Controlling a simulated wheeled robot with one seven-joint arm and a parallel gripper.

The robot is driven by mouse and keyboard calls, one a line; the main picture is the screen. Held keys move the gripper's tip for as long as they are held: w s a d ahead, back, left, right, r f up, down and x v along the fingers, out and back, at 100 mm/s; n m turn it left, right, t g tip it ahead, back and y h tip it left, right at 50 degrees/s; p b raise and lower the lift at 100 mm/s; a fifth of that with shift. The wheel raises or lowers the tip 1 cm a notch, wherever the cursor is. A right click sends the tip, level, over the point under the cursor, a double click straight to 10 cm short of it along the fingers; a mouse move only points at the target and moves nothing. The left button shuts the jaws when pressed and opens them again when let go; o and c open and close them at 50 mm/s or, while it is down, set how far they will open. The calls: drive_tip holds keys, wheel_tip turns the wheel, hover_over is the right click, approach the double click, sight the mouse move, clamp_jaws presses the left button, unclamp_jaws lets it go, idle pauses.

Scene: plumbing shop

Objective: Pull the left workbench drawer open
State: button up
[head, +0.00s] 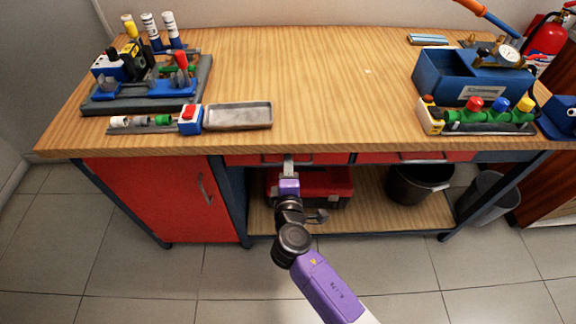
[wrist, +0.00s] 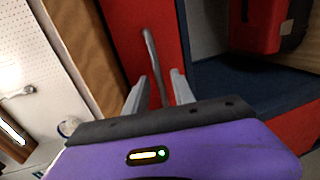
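The left workbench drawer (head: 328,158) has a red front under the wooden top and looks shut. My gripper (head: 288,160) is in front of it and hides part of the front and its handle. In the wrist view, the drawer's grey bar handle (wrist: 151,52) stands on the red drawer front (wrist: 122,25). My gripper's two grey fingers (wrist: 158,88) are apart there, with the handle's near end between them. A gap shows on both sides of the bar, so they do not look closed on it.
The right drawer (head: 380,157) is shut. A red cabinet door (head: 150,195) is at the left. Below, a red toolbox (head: 335,185) and a dark bucket (head: 410,185) stand on the lower shelf (head: 375,222). A metal tray (head: 240,116) lies on the benchtop (head: 330,80) above my gripper.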

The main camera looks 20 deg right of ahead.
drive_tip(key=shift+w+d, duration=0.1)
drive_tip(key=shift+w, duration=0.1)
drive_tip(key=shift+c, duration=0.4)
clamp_jaws()
idle(1.0)
